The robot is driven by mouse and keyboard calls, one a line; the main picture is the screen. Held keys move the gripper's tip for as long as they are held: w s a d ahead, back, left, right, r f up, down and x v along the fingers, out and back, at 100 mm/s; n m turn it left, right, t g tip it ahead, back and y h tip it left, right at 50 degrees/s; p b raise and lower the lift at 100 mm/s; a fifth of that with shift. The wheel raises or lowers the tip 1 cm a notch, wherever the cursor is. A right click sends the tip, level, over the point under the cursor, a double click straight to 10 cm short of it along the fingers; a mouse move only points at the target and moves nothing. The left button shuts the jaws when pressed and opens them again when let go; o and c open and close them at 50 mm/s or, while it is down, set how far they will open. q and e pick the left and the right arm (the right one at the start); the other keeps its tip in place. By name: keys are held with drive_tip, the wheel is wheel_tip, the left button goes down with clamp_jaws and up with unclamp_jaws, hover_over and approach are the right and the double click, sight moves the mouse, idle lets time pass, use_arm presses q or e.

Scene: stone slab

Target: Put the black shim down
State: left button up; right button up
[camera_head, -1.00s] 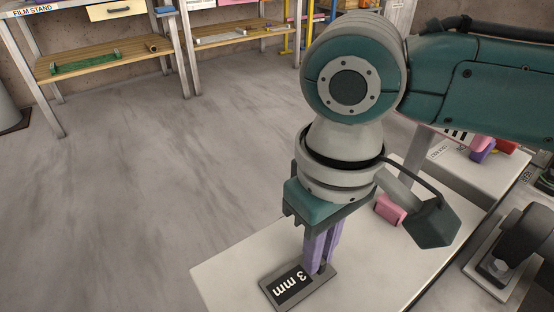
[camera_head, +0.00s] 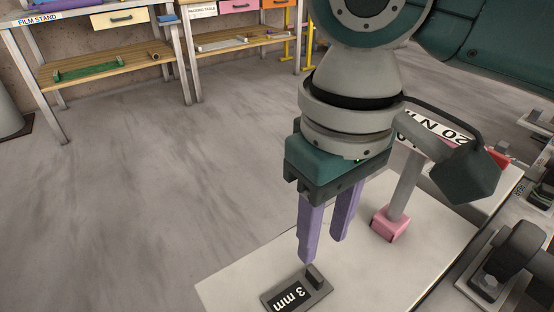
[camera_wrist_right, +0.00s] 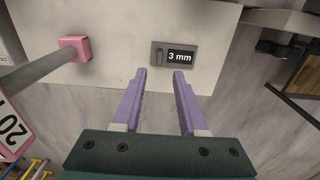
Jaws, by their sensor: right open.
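The black shim (camera_head: 291,295) is a flat dark block with a "3 mm" label and a small raised grip. It lies flat on the pale stone slab (camera_head: 235,287), near the slab's front left edge. In the right wrist view the shim (camera_wrist_right: 174,56) lies beyond the fingertips. My right gripper (camera_head: 322,250) has two purple fingers, open and empty, above the shim and apart from it. The fingers also show in the right wrist view (camera_wrist_right: 160,73). My left gripper is not in view.
A pink block with a grey post (camera_head: 391,224) stands on the slab to the right, beside a "20 N" sign (camera_head: 447,132). Dark equipment (camera_head: 510,262) stands at the right. Shelving (camera_head: 105,65) is at the back left. The floor between is clear.

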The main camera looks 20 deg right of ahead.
wheel_tip(320, 180, up, 4)
drive_tip(key=p, duration=0.1)
drive_tip(key=s+a+f+t+y, duration=0.2)
drive_tip(key=s+a+f+y, duration=0.15)
drive_tip(key=s+a, duration=0.2)
drive_tip(key=s+d+m+h, duration=0.1)
drive_tip(key=s+d, duration=0.3)
drive_tip(key=d, duration=0.2)
drive_tip(key=s+d+f+m+t+h, duration=0.1)
drive_tip(key=s+d+h, duration=0.1)
drive_tip(key=d, duration=0.5)
drive_tip(key=shift+s+f+t, duration=0.2)
drive_tip(key=shift+s+t, duration=0.1)
drive_tip(key=shift+s, duration=0.6)
